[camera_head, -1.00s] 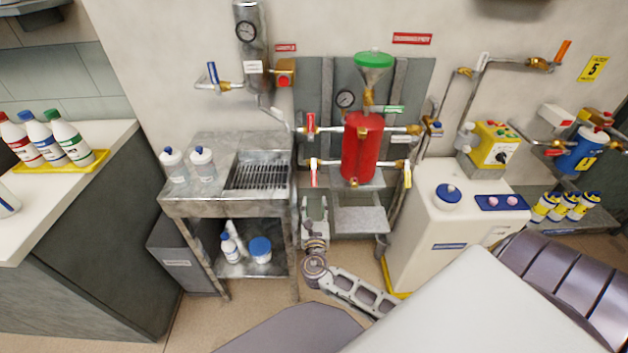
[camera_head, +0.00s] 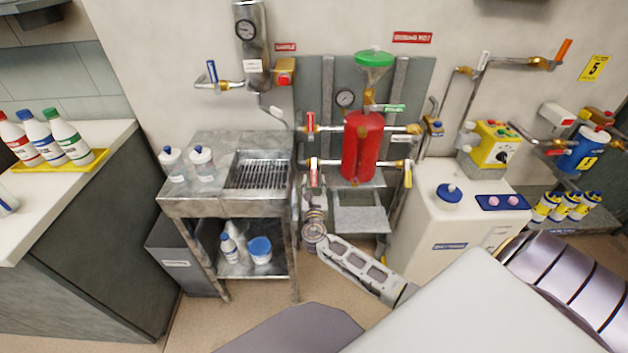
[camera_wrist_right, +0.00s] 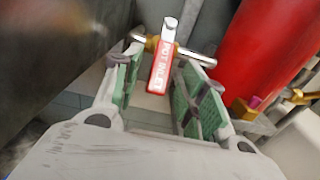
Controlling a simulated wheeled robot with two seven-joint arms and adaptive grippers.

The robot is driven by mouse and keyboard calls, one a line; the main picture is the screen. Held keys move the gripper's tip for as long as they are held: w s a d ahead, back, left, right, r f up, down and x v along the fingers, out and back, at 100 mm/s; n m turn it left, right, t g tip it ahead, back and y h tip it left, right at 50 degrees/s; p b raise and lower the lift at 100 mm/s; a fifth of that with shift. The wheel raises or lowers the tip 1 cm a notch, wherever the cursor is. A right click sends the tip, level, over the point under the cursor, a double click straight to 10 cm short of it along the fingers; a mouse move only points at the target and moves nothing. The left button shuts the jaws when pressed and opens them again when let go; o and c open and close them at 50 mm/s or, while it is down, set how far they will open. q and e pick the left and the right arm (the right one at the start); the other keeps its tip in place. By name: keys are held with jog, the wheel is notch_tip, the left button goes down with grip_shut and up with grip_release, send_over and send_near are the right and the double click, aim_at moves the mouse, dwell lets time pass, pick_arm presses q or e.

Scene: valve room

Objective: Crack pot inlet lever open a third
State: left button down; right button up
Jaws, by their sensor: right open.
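The pot inlet lever (camera_head: 314,174) is a red handle with a white tip on the lower left pipe of the red pot (camera_head: 362,146). In the right wrist view the lever (camera_wrist_right: 160,68) stands upright, labelled POT INLET, on a brass valve. My right gripper (camera_head: 314,190) is just below the lever in the head view, partly blending with it. In the wrist view its two green-padded fingers are apart, one on each side of the lever. I see no finger clearly touching it. My left gripper is not in view.
Another red lever (camera_head: 310,123) is on the upper left pipe. A yellow-handled lever (camera_head: 408,173) is at the lower right of the pot. A steel sink bench (camera_head: 205,208) stands close on the left, a white tank (camera_head: 440,220) on the right.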

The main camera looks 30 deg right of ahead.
aim_at(314, 181)
jog(key=shift+x, duration=1.6)
jog(key=shift+d, duration=0.1)
grip_shut()
